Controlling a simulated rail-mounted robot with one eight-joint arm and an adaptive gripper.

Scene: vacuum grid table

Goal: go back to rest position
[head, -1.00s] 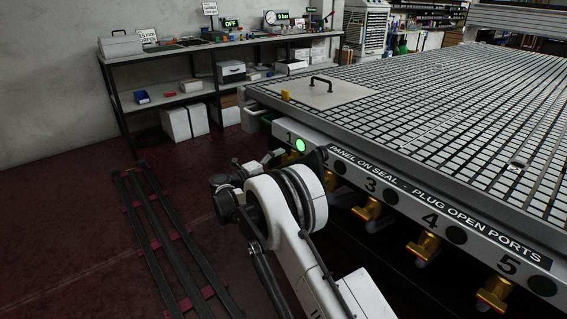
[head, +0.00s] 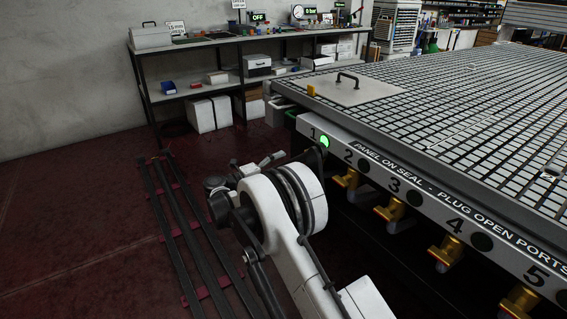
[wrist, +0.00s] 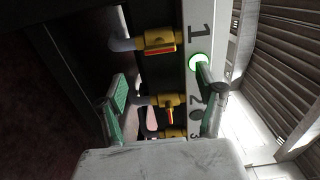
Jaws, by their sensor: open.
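My gripper (wrist: 162,80) is open, with its two green-padded fingers apart in the wrist view. Nothing shows held between them. It faces the front edge of the vacuum table (head: 430,205). Yellow valves sit past the fingers: the valve by number 1 (wrist: 155,41) is clear of them, and the valve by number 2 (wrist: 148,100) shows between them. The right finger overlaps the front panel near a lit green lamp (wrist: 197,60), at a gap I cannot judge. In the head view my arm's wrist joint hides most of the gripper.
The lamp by number 1 (head: 324,142) glows green. A flat panel with a black handle (head: 352,92) lies on the table's far left corner. Dark floor rails (head: 180,225) run at left. A shelf bench (head: 200,42) stands along the wall. Red floor at left is open.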

